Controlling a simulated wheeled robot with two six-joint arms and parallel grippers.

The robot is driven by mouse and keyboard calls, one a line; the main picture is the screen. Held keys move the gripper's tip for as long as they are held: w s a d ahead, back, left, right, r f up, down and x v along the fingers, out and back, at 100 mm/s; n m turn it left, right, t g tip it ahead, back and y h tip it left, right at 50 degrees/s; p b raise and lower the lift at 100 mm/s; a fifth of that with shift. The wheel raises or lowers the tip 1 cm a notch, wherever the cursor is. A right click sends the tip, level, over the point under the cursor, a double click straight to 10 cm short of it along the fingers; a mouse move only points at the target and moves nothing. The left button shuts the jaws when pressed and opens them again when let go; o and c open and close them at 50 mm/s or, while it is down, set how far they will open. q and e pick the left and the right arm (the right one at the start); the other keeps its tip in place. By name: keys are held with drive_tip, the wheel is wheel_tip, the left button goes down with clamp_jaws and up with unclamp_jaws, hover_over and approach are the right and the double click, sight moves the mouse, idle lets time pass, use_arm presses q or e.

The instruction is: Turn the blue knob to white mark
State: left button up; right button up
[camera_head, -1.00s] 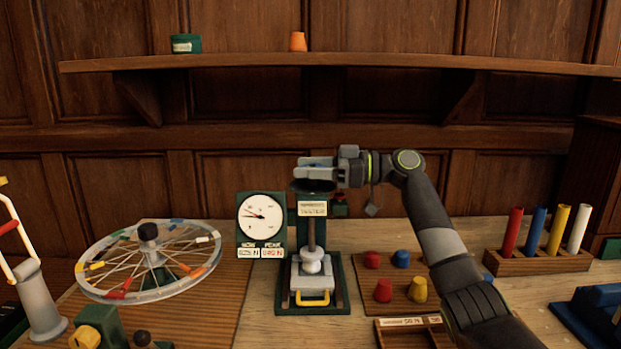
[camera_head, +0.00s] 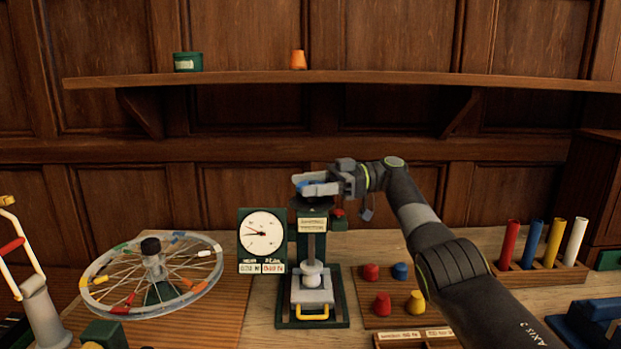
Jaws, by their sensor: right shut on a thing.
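A green press (camera_head: 311,246) with a grey plunger, a white-faced dial (camera_head: 262,235) and a yellow handle (camera_head: 312,313) stands mid-table. My right gripper (camera_head: 308,184) is at the top of the press, coming in from the right. It is shut on the blue knob (camera_head: 302,184), of which a small blue part shows between the grey fingers. A dark disc (camera_head: 315,203) sits just below the fingers. The rest of the knob is hidden by the fingers. I cannot make out the white mark. My left gripper is not in view.
A spoked wheel (camera_head: 152,269) stands left of the press. Red, blue and yellow pegs (camera_head: 383,303) sit on a board at right. A rack (camera_head: 541,271) of coloured rods is farther right. A shelf (camera_head: 380,76) runs above.

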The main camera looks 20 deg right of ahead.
drive_tip(key=shift+r, duration=0.2)
drive_tip(key=shift+f+n+g+p, duration=0.15)
drive_tip(key=shift+n+g+p, duration=0.15)
drive_tip(key=shift+g+p, duration=0.3)
drive_tip(key=shift+f, duration=0.1)
drive_tip(key=o, duration=1)
